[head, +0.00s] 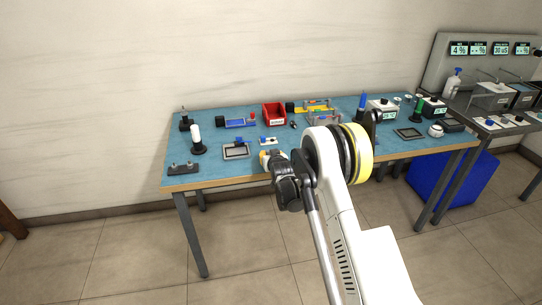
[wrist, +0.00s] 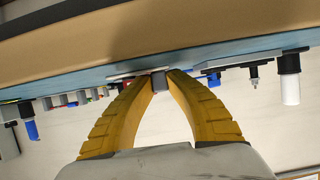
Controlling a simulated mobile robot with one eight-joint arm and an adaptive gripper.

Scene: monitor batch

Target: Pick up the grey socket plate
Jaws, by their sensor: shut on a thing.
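My gripper (wrist: 160,77) has yellow fingers whose tips are closed on a small dark grey piece, the grey socket plate (wrist: 160,84), seen end-on in the wrist view. Only a little of it shows, so its full shape cannot be told. In the head view my gripper (head: 268,158) is at the front edge of the blue-topped table (head: 215,169), near its middle. The held piece is hidden there by my gripper and arm. Whether it still touches the table top cannot be told.
A framed grey tray (head: 236,151) and a small white-and-blue piece (head: 268,141) lie close to my gripper. A white-topped cylinder (head: 195,138) stands at left. A red bin (head: 274,114) is at the back. A blue crate (head: 455,180) is under the table's right side.

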